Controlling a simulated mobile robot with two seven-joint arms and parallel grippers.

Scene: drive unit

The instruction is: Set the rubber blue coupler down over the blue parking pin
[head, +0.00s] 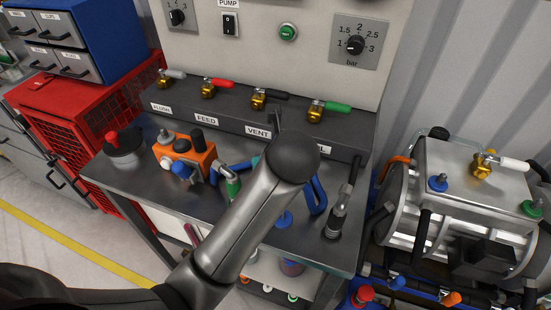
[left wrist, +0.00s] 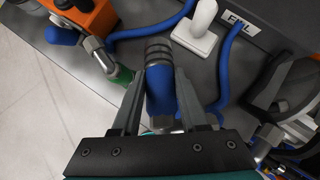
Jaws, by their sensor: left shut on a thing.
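My left gripper (left wrist: 162,84) is shut on the blue coupler (left wrist: 159,94) in the left wrist view, one finger on each side of its blue body. The coupler's grey ribbed end points away from the gripper. In the head view my left arm crosses the bench and hides the gripper and the coupler. A small blue round piece (head: 284,220) on the bench beside the arm looks like the base of the blue parking pin; its upper part is hidden. Whether the coupler is over the pin cannot be told. My right gripper is not in view.
A green coupler (head: 233,186) and an orange block (head: 184,158) stand left of the arm. A blue hose (head: 317,194) and a dark upright fitting (head: 337,215) are to its right. A white post (left wrist: 198,35) stands near the coupler. The valve panel (head: 255,131) closes the back.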

